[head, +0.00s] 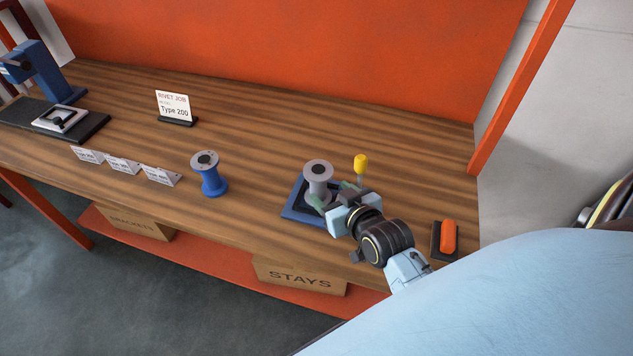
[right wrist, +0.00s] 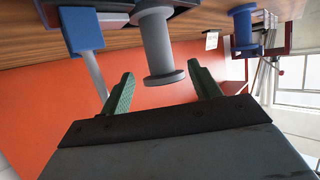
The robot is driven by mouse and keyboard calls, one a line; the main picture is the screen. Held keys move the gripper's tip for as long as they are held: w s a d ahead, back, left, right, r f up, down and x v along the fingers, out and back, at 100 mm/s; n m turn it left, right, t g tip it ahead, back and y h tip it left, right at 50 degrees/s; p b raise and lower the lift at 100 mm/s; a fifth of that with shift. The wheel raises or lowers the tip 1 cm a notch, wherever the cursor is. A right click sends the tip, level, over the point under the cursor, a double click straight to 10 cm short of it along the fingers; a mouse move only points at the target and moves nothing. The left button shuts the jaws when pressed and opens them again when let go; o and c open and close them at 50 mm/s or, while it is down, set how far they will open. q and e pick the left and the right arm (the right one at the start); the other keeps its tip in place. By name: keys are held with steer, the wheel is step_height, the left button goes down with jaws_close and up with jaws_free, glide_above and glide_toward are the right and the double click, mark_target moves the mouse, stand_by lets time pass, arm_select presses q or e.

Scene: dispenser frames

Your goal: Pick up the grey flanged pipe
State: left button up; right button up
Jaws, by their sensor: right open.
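The grey flanged pipe (head: 318,173) stands upright on a blue square-framed base on the bench, its round top flange showing a dark centre hole. My right gripper (head: 334,200) is open close against the pipe's near right side, and its fingers partly hide the pipe's lower part. In the right wrist view, which looks upside down, the pipe (right wrist: 157,45) hangs from the top, its flanged end between and just beyond the two green fingertips of the gripper (right wrist: 164,84). A gap shows on both sides. My left gripper is not in view.
The blue base (head: 292,213) lies under the pipe. A yellow-topped post (head: 361,164) stands close behind the gripper. A blue spool (head: 209,175) stands left, and an orange item on a dark block (head: 447,237) lies right. The bench's middle back is clear.

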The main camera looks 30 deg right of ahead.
mark_target(323, 185)
steer(key=shift+x, duration=0.85)
steer(key=shift+w+f, duration=0.15)
steer(key=shift+w, duration=0.15)
steer(key=shift+x, duration=1.05)
steer(key=x, duration=0.2)
steer(key=shift+w+f, duration=0.2)
steer(key=shift+f, duration=0.05)
steer(key=shift+w+f, duration=0.1)
steer(key=shift+w, duration=0.3)
steer(key=c, duration=1.3)
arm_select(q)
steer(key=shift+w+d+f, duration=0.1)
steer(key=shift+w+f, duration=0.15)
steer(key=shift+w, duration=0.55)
arm_select(e)
steer(key=shift+d, duration=0.1)
jaws_close()
